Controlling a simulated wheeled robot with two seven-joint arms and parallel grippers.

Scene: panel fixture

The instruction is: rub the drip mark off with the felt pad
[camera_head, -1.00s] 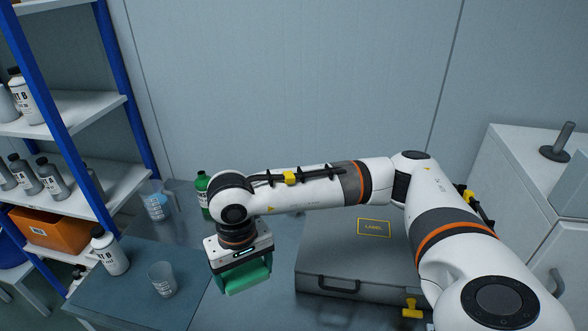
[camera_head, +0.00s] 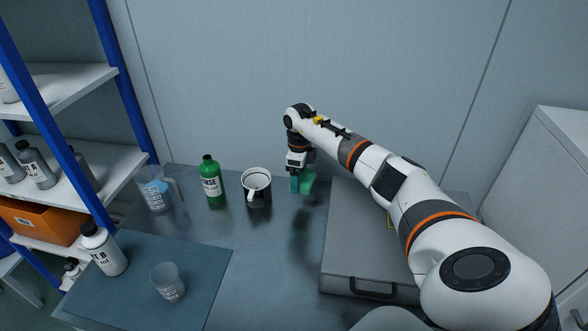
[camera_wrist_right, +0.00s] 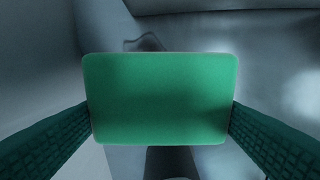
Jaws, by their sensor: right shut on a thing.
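The felt pad (camera_head: 307,182) is a green block held in my right gripper (camera_head: 301,178), above the grey worktop near the back wall. In the right wrist view the felt pad (camera_wrist_right: 160,98) fills the middle, with the dark green ribbed fingers of my right gripper (camera_wrist_right: 160,112) against its left and right edges. A dark-outlined patch (camera_wrist_right: 146,42) shows just beyond the pad's top edge; it may be the drip mark, but I cannot be sure. In the head view I cannot make out the mark; dark reflections lie below the pad. My left gripper is not in view.
A dark mug (camera_head: 257,187) stands left of the pad, then a green bottle (camera_head: 211,180) and a measuring jug (camera_head: 156,190). A grey case (camera_head: 345,240) lies to the right. A clear cup (camera_head: 168,282) and white bottle (camera_head: 103,250) stand front left. The worktop's front middle is clear.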

